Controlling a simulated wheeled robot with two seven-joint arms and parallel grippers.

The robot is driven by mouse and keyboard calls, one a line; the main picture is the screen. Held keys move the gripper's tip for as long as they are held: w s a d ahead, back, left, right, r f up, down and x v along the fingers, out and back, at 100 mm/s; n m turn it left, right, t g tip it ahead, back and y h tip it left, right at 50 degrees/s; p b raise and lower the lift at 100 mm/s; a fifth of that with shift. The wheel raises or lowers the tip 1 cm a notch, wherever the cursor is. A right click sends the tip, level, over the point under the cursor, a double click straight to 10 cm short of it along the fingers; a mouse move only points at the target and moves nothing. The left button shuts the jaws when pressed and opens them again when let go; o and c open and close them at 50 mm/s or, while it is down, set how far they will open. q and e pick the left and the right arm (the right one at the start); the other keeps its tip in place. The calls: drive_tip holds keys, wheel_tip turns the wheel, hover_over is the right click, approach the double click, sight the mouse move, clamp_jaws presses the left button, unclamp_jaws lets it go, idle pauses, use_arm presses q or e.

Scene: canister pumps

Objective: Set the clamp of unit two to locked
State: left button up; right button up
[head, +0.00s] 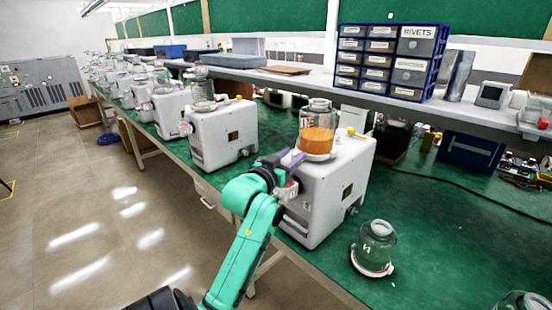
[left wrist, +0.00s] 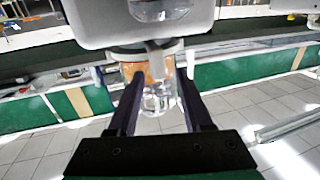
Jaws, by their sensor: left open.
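The nearest pump unit is a white box (head: 325,195) on the green bench, with a clear canister (head: 317,128) of orange contents on top. No unit number is legible. My left gripper (head: 292,160) has its dark purple fingers at the box's upper left edge, close to the canister's base. In the left wrist view the open fingers (left wrist: 160,88) point at the orange-filled canister (left wrist: 155,95), which appears upside down below the white body. A small grey tab (left wrist: 156,58), possibly the clamp, shows between the fingertips; I cannot tell if they touch it. My right gripper is not in view.
More white pump units (head: 222,135) stand in a row farther along the bench. A loose clear jar (head: 377,245) stands on the green bench top (head: 445,230) at right. A blue drawer rack (head: 388,60) sits on the shelf behind. A dark cable crosses the bench.

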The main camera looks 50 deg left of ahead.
use_arm(q)
drive_tip(key=p+v, duration=0.8)
drive_tip(key=v, duration=0.4)
drive_tip(key=shift+a, duration=0.1)
drive_tip(key=shift+s, duration=0.1)
